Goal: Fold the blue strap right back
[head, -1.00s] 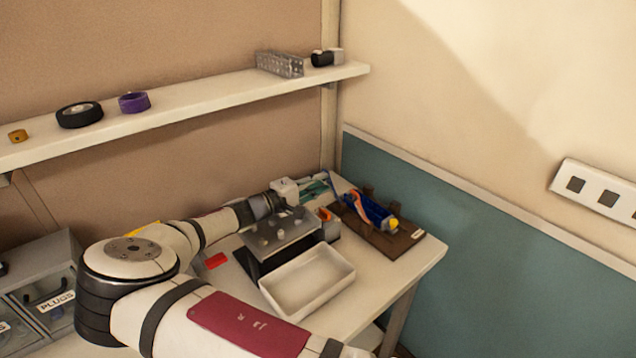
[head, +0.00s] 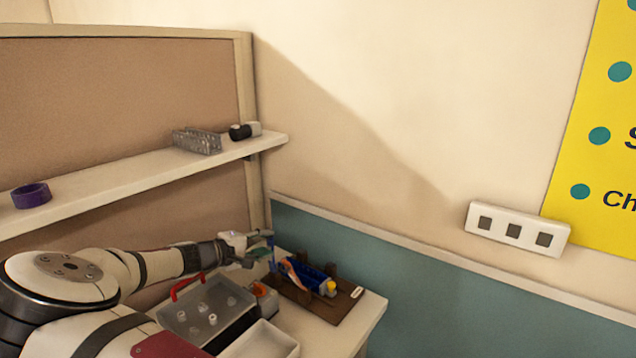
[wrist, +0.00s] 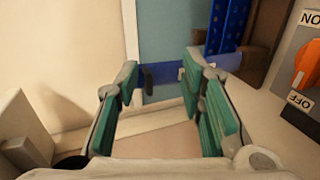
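A blue strap piece (head: 272,251) stands up at the fingertips of my gripper (head: 256,249) in the head view. A blue pack (head: 315,279) with a yellow end and an orange strap (head: 291,270) lies beside it on a dark wooden board (head: 331,313). In the wrist view my gripper (wrist: 160,80) has its green-padded fingers spread wide apart. A dark blue band (wrist: 162,72) shows across the gap at fingertip level; I cannot tell whether it touches them. A dotted blue piece (wrist: 227,25) rises behind the right finger.
A box with an orange knob (wrist: 306,65) stands close to the right of my fingers. A grey bin of small parts (head: 208,312) and a white tray (head: 262,341) sit nearer. A shelf (head: 130,180) runs above my arm. The table's right corner is clear.

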